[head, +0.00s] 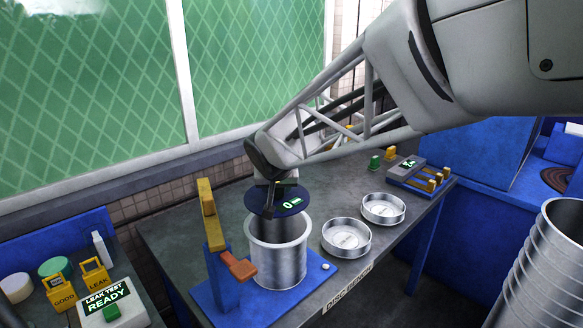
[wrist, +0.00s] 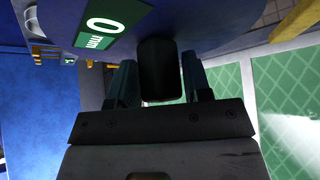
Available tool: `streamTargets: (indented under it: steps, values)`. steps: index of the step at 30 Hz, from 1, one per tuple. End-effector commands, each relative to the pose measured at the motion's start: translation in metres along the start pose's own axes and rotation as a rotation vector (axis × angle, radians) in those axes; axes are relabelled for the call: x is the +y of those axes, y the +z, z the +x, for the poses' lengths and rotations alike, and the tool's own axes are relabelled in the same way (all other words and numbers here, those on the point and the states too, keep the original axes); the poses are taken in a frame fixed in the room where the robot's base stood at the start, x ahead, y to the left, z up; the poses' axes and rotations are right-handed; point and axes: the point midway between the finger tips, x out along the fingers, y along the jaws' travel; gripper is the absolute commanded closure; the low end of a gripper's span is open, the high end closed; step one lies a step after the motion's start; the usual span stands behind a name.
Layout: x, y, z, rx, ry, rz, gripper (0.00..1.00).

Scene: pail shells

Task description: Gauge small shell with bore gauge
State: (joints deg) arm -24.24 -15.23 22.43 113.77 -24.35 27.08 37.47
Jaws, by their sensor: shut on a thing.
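In the head view my gripper (head: 272,192) points down over the metal shell (head: 280,262). It is shut on the bore gauge (head: 262,205), a dark blue disc with a green display reading 0. In the wrist view the gauge's disc (wrist: 195,25) fills the top, its display reads "0 mm", and its dark grip (wrist: 160,70) is between my fingers. The shell stands upright on a blue base (head: 217,308). The gauge is above the shell's open mouth; its underside and any contact with the rim are hidden.
An orange lever on a blue and yellow post (head: 209,215) stands just left of the shell. Two shallow round metal dishes (head: 346,238) (head: 383,209) lie to the right. A grey device (head: 415,173) with yellow holders is at the back right. Stacked pails (head: 545,265) stand at the right edge.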

Motion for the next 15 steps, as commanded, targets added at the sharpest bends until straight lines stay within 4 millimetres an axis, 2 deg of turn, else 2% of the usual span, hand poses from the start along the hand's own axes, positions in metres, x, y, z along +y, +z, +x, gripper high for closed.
streamTargets:
  steps: [15]
  values:
    - [0.000,0.009,0.014,0.000,0.000,-0.001,0.69]
